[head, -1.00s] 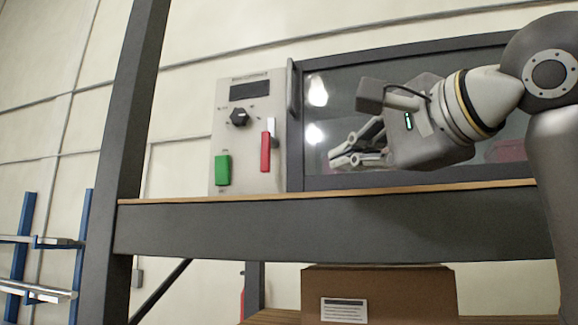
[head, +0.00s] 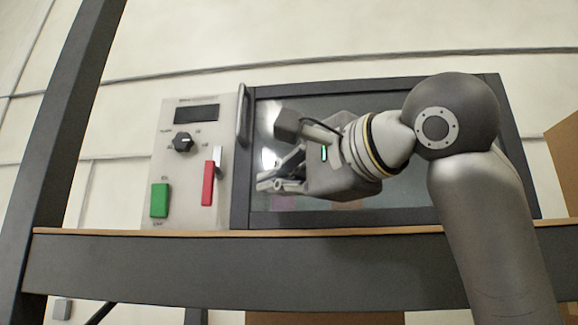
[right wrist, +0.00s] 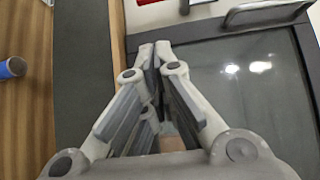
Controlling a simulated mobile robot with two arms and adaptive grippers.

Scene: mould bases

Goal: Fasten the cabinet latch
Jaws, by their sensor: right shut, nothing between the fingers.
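The cabinet has a dark-framed glass door (head: 380,215) with a grey bar handle (head: 242,115) at its left edge. Left of the door is a beige panel (head: 178,225). A red lever (head: 207,184) with a short metal piece at its top stands upright on it; I cannot tell for sure whether this is the latch. My right gripper (head: 262,183) is shut and empty in front of the door's lower left part, pointing left towards the lever, apart from it. My left gripper is not in view.
The panel also carries a dark display (head: 196,114), a black knob (head: 183,143) and a green switch (head: 160,200). A shelf edge (head: 150,265) runs below the cabinet, and a dark post (head: 68,130) stands left. A cardboard box (head: 565,160) is at the right.

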